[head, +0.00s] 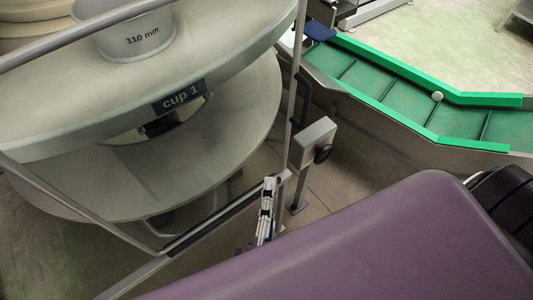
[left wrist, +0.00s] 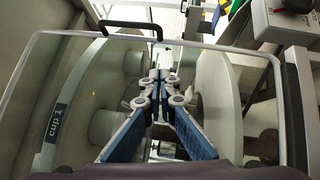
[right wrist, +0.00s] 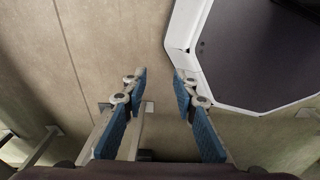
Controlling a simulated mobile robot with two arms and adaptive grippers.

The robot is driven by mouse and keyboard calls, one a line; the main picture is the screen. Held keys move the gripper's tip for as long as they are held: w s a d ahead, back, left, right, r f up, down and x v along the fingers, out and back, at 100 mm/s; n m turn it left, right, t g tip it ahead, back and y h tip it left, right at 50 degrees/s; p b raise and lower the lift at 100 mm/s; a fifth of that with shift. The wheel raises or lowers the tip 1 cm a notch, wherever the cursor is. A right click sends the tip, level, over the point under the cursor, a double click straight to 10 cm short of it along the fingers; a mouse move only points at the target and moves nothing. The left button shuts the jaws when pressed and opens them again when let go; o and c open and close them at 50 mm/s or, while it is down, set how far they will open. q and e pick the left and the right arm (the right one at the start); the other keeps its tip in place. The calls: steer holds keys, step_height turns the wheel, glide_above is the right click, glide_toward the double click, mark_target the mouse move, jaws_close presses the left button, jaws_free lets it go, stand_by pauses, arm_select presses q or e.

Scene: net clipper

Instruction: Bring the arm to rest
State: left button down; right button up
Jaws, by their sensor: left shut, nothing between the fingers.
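My left gripper (head: 267,210) shows small in the head view, beside a metal frame bar and below the large round pale machine. In the left wrist view its blue-padded fingers (left wrist: 159,76) are together with nothing between them, inside a metal frame loop. My right gripper is not seen in the head view. In the right wrist view its two fingers (right wrist: 159,75) stand apart, with only floor between them.
The round machine (head: 225,130) bears a "cup 1" label and a "110 mm" cup (head: 137,35). Metal frame bars (head: 293,100) run close to my left gripper. A grey control box (head: 313,140) stands on a post.

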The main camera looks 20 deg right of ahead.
arm_select(q)
steer(key=a+f+m+g+y, duration=0.1)
steer(key=a+f+m+g, duration=0.2)
steer(key=f, duration=0.9)
steer(key=f+m+g, duration=0.2)
steer(key=f+m, duration=0.3)
steer(key=f, duration=0.6)
steer(key=s+a+f+m+g+y, duration=0.1)
steer(key=a+f+m+g+y, duration=0.1)
steer(key=a+f, duration=0.45)
steer(key=s+a+f+m+g+y, duration=0.1)
steer(key=s+a+f+m+g, duration=0.15)
steer(key=f, duration=0.75)
steer(key=s+a+f+m+g+y, duration=0.1)
steer(key=s+a+f+g+y, duration=0.2)
steer(key=s+a+f, duration=0.6)
steer(key=s+a+f+m+g+y, duration=0.2)
steer(key=s+a+f, duration=0.7)
steer(key=a, duration=0.5)
steer(key=shift+s+a+g+y, duration=0.3)
steer(key=shift+s+g+y, duration=0.15)
steer(key=shift+g, duration=0.3)
arm_select(e)
steer(key=shift+s+a+f, duration=0.1)
steer(key=shift+s+a, duration=0.2)
steer(key=shift+a, duration=0.05)
